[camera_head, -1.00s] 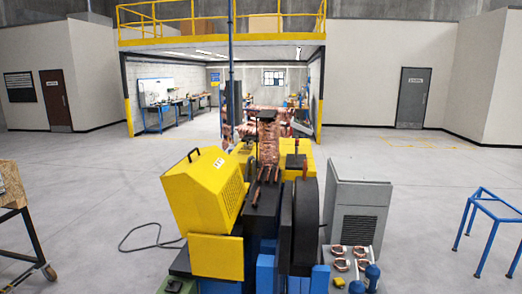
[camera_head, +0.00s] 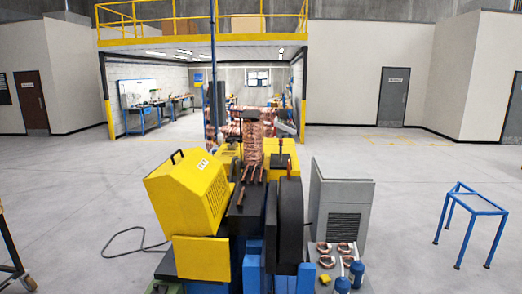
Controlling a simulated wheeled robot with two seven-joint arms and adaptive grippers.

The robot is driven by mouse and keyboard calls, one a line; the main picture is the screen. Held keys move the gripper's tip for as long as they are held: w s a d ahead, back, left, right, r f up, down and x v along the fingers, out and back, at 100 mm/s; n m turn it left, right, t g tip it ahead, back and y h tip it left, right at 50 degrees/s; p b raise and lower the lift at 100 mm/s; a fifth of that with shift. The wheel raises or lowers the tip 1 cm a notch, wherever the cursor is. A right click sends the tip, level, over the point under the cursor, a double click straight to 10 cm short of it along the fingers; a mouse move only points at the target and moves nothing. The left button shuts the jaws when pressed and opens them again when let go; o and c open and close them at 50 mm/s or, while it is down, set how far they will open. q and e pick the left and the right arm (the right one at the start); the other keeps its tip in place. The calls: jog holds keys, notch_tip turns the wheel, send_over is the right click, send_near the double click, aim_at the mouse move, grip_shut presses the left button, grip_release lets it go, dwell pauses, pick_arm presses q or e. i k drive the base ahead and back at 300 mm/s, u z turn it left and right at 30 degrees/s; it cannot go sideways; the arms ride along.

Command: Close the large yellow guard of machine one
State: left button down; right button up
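The large yellow guard (camera_head: 188,192) is a boxy hood with slotted vents and a black handle on top. It sits tilted on the left side of the machine (camera_head: 248,225), over a flat yellow panel (camera_head: 202,258). Several copper tubes (camera_head: 246,184) lie on the dark bed right of the guard. A large black wheel (camera_head: 291,222) stands at the machine's right side. Neither of my grippers shows in the view.
A grey cabinet (camera_head: 336,210) stands right of the machine. A tray with copper rings (camera_head: 338,247) and blue bottles (camera_head: 356,273) is in front of it. A blue frame table (camera_head: 468,209) stands at the right. A black cable (camera_head: 130,240) lies on the floor at left; open floor surrounds the machine.

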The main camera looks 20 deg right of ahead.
aim_at(193, 183)
jog(key=z, duration=0.75)
jog(key=i, duration=0.4)
